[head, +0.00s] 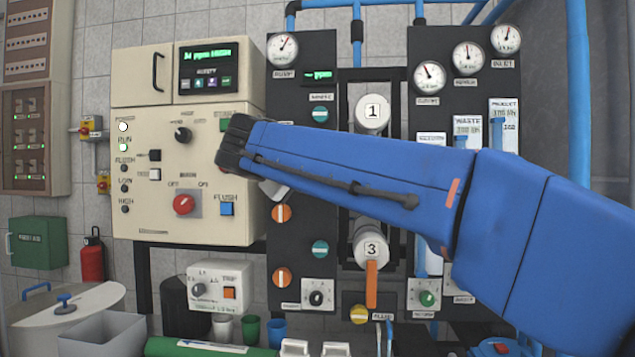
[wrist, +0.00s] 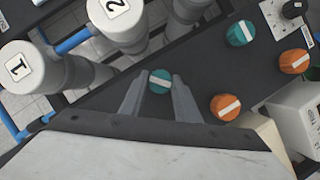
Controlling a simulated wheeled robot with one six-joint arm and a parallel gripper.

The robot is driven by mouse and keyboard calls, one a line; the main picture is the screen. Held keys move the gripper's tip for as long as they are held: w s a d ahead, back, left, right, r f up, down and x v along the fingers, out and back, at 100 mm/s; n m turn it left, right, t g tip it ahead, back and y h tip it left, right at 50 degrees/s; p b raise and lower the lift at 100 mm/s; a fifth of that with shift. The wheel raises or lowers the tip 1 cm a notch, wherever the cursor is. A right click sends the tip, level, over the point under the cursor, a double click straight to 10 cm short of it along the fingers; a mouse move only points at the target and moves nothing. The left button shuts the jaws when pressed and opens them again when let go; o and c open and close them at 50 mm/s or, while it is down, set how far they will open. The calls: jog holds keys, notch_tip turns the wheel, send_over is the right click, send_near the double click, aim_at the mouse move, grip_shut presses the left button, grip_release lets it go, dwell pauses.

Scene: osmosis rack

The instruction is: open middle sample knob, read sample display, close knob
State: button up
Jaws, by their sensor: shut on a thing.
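In the wrist view, a teal knob (wrist: 160,81) with a white bar sits between the two fingertips of my gripper (wrist: 158,78), which is shut on it. Its white bar lies at a different angle from that of the lower teal knob (wrist: 240,33). In the head view, my blue arm hides the middle knob and the fingers. The upper teal knob (head: 320,115) and the lower one show above and below the arm. A small display with green text (head: 318,75) is lit at the panel's top; its reading is too small to make out.
Orange knobs (head: 281,213) line the dark panel's left side; one is close to my gripper in the wrist view (wrist: 225,106). Membrane housings 1 (head: 372,112) and 3 (head: 371,250) stand right of the panel. A beige control cabinet (head: 150,215) stands to the left.

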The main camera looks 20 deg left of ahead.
jog(key=shift+a+f+n+t+h, duration=0.1)
jog(key=shift+n+t+h, duration=0.35)
jog(key=shift+n, duration=1)
jog(key=shift+f+n+t+h, duration=0.2)
jog(key=shift+n+t, duration=0.5)
jog(key=shift+n, duration=0.7)
jog(key=shift+a+f+n+t+h, duration=0.1)
jog(key=shift+n+t+h, duration=0.35)
jog(key=shift+n, duration=1)
jog(key=shift+y, duration=0.3)
jog(key=o, duration=1)
jog(key=shift+o, duration=0.2)
jog(key=shift+r, duration=0.1)
jog(key=s+a+f, duration=0.1)
jog(key=s+a, duration=0.1)
jog(key=s, duration=1.5)
jog(key=shift+a+f, duration=0.2)
jog(key=shift+f, duration=0.05)
